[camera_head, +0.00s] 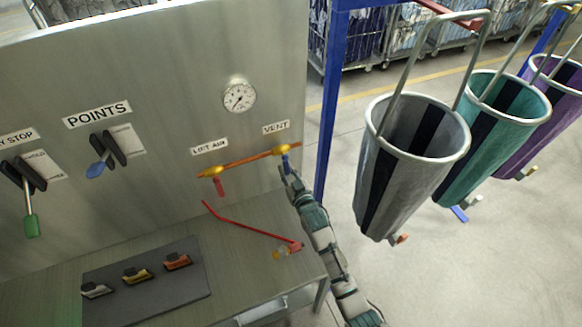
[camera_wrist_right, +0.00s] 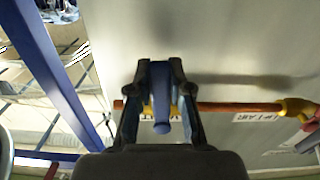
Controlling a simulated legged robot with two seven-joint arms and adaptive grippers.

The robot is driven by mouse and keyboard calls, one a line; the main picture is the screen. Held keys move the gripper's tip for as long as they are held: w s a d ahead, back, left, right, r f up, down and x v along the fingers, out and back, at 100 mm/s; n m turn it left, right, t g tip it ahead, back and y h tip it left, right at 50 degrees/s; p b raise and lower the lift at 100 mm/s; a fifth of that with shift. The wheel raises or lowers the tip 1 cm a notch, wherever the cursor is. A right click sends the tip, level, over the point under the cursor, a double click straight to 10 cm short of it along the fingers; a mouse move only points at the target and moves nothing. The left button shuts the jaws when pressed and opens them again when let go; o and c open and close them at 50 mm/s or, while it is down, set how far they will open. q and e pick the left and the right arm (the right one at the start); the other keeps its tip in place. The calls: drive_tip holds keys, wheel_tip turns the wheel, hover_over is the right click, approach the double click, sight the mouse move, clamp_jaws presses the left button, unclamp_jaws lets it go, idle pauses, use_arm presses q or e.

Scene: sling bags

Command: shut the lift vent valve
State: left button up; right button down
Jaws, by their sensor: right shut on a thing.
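The vent valve sits under the VENT label (camera_head: 276,127) at the right end of a copper pipe (camera_head: 245,161) on the panel. Its blue handle (camera_head: 285,158) hangs down, crosswise to the pipe. My right gripper (camera_head: 287,172) reaches up from below and is shut on this handle. In the right wrist view the blue handle (camera_wrist_right: 161,105) stands between the two fingers of the gripper (camera_wrist_right: 160,90), with the pipe (camera_wrist_right: 240,107) running behind to the right. The fingers hide part of the valve. My left gripper is not in view.
The lift air valve's red handle (camera_head: 219,187) hangs left of the vent valve. A gauge (camera_head: 239,96) is above. A bench (camera_head: 225,290) below holds a red rod (camera_head: 250,228) and a dark mat (camera_head: 195,299). A blue post (camera_head: 330,110) and a grey sling bag (camera_head: 400,170) stand at right.

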drive_tip(key=shift+a+r+m, duration=0.3)
drive_tip(key=shift+r+m, duration=0.2)
drive_tip(key=shift+r, duration=0.15)
drive_tip(key=c, duration=1.2)
unclamp_jaws()
drive_tip(key=shift+o, duration=0.8)
drive_tip(key=shift+f, duration=0.15)
drive_tip(key=shift+a+f, duration=0.1)
drive_tip(key=shift+f, duration=0.15)
drive_tip(key=v, duration=1.2)
drive_tip(key=shift+a, duration=0.1)
